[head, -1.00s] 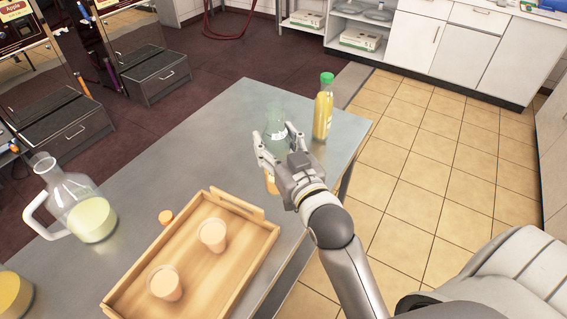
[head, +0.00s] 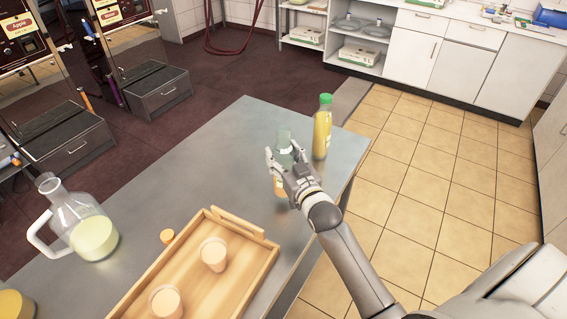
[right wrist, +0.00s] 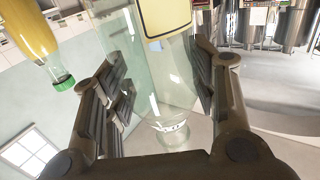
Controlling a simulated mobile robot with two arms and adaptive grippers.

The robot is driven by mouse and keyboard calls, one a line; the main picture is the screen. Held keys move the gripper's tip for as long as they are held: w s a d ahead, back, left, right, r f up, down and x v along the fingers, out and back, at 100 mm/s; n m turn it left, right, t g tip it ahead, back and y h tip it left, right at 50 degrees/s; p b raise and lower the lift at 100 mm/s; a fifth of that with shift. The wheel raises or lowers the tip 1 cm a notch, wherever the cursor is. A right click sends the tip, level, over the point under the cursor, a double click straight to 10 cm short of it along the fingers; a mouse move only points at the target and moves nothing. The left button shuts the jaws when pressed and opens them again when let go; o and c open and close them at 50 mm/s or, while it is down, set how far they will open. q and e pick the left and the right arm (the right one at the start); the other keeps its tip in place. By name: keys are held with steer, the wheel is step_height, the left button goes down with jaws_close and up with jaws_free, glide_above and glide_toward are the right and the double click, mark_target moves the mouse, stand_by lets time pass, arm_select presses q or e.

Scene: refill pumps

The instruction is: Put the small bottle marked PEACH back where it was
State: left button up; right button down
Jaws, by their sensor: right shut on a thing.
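A small clear bottle (head: 284,150) with a little peach-coloured liquid low in it is in my right gripper (head: 280,168), near the far right corner of the steel table. In the right wrist view the glass bottle (right wrist: 160,85) shows between the fingers, with part of a yellow-edged label. No lettering is readable on it. The fingers hide its middle in the head view, and I cannot tell whether its base touches the table. My left gripper is not in view.
A yellow bottle with a green cap (head: 322,133) stands just right of the held bottle. A wooden tray (head: 262,268) carries two peach-coloured cups. A glass jug (head: 92,238) stands at left. The steel table (head: 215,165) is bare between jug and held bottle.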

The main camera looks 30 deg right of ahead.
steer(key=shift+w+d+f, duration=0.15)
steer(key=shift+w, duration=0.1)
step_height(320, 180, down, 3)
steer(key=shift+r+p, duration=0.15)
steer(key=shift+p, duration=0.4)
steer(key=shift+f, duration=0.3)
steer(key=c, duration=0.6)
jaws_free()
steer(key=shift+s, duration=0.1)
